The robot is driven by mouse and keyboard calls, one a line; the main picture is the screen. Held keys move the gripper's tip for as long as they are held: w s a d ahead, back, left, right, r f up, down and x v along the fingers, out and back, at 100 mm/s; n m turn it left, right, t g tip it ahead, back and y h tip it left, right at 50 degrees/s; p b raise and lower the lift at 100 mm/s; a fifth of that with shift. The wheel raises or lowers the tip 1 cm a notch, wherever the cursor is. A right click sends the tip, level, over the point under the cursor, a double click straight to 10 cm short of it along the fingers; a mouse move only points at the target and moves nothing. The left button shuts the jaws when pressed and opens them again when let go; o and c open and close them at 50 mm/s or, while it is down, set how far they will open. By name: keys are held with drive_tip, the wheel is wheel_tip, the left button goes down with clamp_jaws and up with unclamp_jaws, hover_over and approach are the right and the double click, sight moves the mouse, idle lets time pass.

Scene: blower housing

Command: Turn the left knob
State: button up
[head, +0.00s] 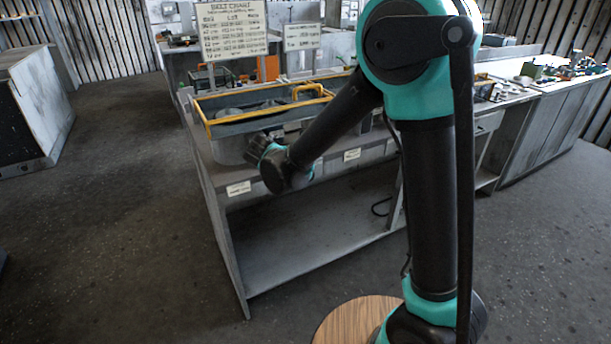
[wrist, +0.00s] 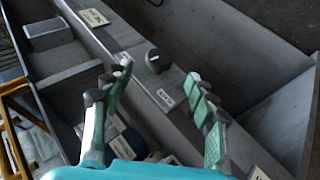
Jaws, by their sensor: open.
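A dark round knob (wrist: 158,60) stands on the narrow grey front strip (wrist: 138,50) of the workbench in the wrist view. It is the only knob I can make out, and I cannot tell from the frames whether it is the left one. My gripper (wrist: 158,73) is open, with one teal finger on each side of the knob in the picture. The fingers do not visibly touch it, and the depth gap is unclear. In the head view, my dark wrist covers part of the bench front, and no knob can be made out there.
A grey bin with a yellow rim (head: 265,106) sits on the bench behind the wrist. The shelf below (head: 310,235) is mostly empty. Open floor (head: 120,220) lies to the left.

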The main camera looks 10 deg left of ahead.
drive_tip(key=v, duration=0.5)
drive_tip(key=shift+s+r, duration=0.15)
drive_tip(key=s+d+f+m+g+y, duration=0.1)
drive_tip(key=s+d+f+m, duration=0.15)
drive_tip(key=d, duration=0.65)
drive_tip(key=s+d+f+m+g, duration=0.15)
drive_tip(key=s+d, duration=0.25)
drive_tip(key=d, duration=0.5)
drive_tip(key=s+d+f+m+g+y, duration=0.15)
drive_tip(key=s+d, duration=0.25)
drive_tip(key=d, duration=0.4)
drive_tip(key=s+d+f+m+y, duration=0.1)
drive_tip(key=s+d+f+m, duration=0.2)
drive_tip(key=s, duration=0.5)
drive_tip(key=shift+d+f, duration=0.65)
drive_tip(key=shift+d, duration=0.1)
drive_tip(key=shift+y, duration=0.25)
